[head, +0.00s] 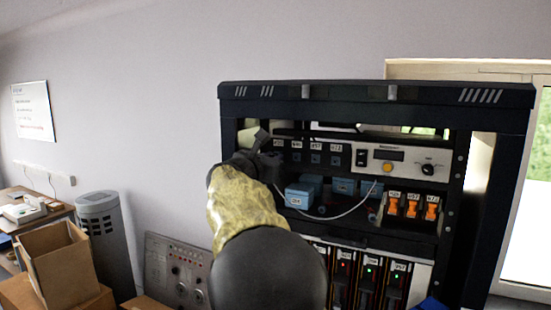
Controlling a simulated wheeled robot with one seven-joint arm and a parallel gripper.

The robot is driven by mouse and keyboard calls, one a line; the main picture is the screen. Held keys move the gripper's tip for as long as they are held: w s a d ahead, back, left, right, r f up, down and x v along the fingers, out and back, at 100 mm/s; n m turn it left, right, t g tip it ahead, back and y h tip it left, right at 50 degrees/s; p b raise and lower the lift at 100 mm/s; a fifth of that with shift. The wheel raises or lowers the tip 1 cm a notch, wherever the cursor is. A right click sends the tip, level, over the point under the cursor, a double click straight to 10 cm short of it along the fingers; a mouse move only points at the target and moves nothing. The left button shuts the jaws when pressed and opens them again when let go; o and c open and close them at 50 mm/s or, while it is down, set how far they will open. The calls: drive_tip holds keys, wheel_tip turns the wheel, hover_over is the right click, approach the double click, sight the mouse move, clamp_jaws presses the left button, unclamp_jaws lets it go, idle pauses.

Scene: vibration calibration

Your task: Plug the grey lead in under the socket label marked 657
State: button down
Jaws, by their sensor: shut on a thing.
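My gripper (266,161) is at the left side of the rack's upper bay, in front of the socket panel's left end. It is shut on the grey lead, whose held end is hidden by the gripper. The lead's thin pale cable (345,213) loops below the panel, from the right towards my gripper. A row of sockets sits under small white labels on the dark panel. The third label from the left (316,146) seems to read 657, with its socket (316,159) below it. My gripper is to the left of that socket.
Blue boxes (299,196) stand on the shelf below the sockets. A white control unit (400,163) with a knob is to the right, above orange switches (412,207). The rack's top beam (370,94) and left post (229,130) bound the bay. A cardboard box (58,262) stands far left.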

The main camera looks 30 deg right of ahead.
drive_tip(key=shift+f, duration=0.15)
drive_tip(key=shift+s+a, duration=0.15)
drive_tip(key=shift+s, duration=0.05)
idle(0.4)
drive_tip(key=shift+s+a+b, duration=0.2)
drive_tip(key=shift+a+b, duration=0.15)
drive_tip(key=shift+b, duration=0.1)
idle(0.5)
drive_tip(key=shift+b+v, duration=0.7)
drive_tip(key=shift+v, duration=0.95)
drive_tip(key=shift+d, duration=0.1)
